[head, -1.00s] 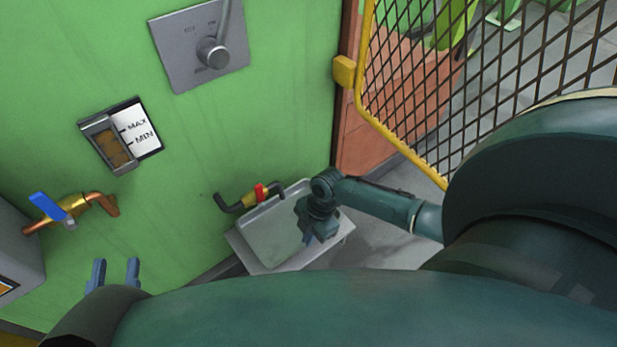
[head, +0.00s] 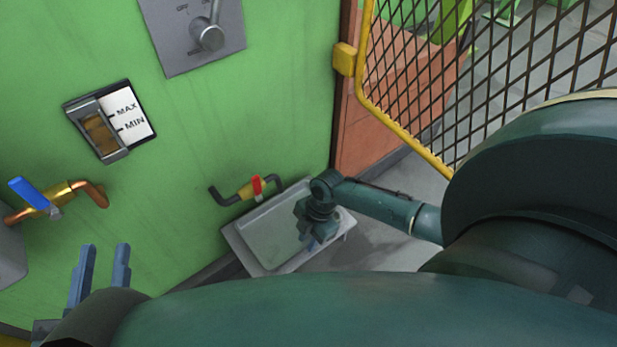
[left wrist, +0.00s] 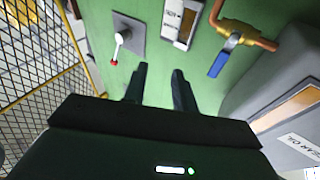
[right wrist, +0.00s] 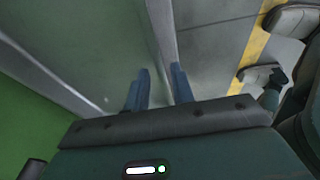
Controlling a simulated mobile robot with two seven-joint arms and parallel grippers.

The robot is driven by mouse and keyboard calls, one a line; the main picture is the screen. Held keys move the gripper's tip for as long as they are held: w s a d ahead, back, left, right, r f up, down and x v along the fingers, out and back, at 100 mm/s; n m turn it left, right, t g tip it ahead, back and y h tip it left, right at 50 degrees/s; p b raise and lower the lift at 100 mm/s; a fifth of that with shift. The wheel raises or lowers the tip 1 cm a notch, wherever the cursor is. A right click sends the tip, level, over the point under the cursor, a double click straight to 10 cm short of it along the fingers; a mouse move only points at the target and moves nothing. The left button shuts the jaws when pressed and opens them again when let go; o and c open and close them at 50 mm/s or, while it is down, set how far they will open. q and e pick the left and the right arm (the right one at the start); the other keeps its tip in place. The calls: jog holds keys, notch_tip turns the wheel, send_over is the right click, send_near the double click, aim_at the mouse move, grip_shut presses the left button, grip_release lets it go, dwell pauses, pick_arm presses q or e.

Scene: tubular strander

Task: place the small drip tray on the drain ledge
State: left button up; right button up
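The small drip tray (head: 275,235) is a shallow grey rectangle at the foot of the green wall, below the pipe with the red-handled valve. It appears to lie flat on the pale drain ledge (head: 341,233); their exact boundary is hard to tell. My right gripper (head: 314,240) is over the tray's right side. In the right wrist view, the right gripper's fingers (right wrist: 160,76) stand apart with a thin upright rim running between them; contact is not clear. My left gripper (head: 102,250) is open and empty in front of the green wall, also in the left wrist view (left wrist: 159,72).
A red-handled valve (head: 256,186) sticks out above the tray. A blue-handled copper tap (head: 55,200) and a MAX/MIN gauge (head: 112,120) are on the wall at left. A yellow-framed mesh guard (head: 470,80) stands at right. My arm covers the lower right.

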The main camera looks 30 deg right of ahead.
pick_arm(q)
jog(key=shift+r, duration=0.1)
pick_arm(e)
jog(key=shift+r, duration=0.1)
jog(key=shift+d+r+p, duration=0.15)
jog(key=shift+r+p, duration=0.45)
jog(key=shift+p, duration=0.05)
jog(key=p+v, duration=0.5)
jog(key=v, duration=0.1)
jog(key=shift+r+p, duration=0.2)
jog(key=shift+p, duration=0.3)
pick_arm(q)
jog(key=shift+a+g+y, duration=0.8)
jog(key=shift+a+y, duration=0.1)
jog(key=shift+y, duration=0.2)
jog(key=shift+s, duration=0.1)
pick_arm(e)
jog(key=shift+s+f, duration=0.1)
